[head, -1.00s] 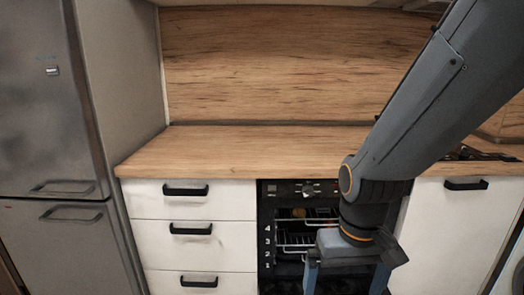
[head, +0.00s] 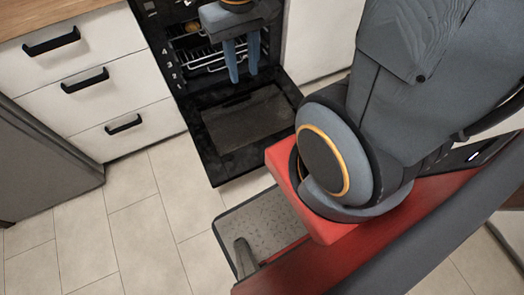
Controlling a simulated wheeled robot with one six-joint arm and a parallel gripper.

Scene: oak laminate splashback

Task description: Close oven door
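The black oven (head: 166,22) is built in under the counter, right of the white drawers. Its door (head: 246,122) is open, folded down and out over the floor, with the inner glass facing up. Wire racks (head: 203,56) show inside the cavity. My gripper (head: 243,77) points down in front of the cavity, above the hinge side of the open door in the picture. Its two blue fingers are apart with nothing seen between them. I cannot tell whether the fingertips touch the door.
White drawers (head: 95,78) with black handles stand left of the oven, and a white cabinet front (head: 322,36) stands right. Tiled floor (head: 135,215) is clear in front of the drawers. A grey refrigerator (head: 45,160) is at the far left. My red base is close to the door's right corner.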

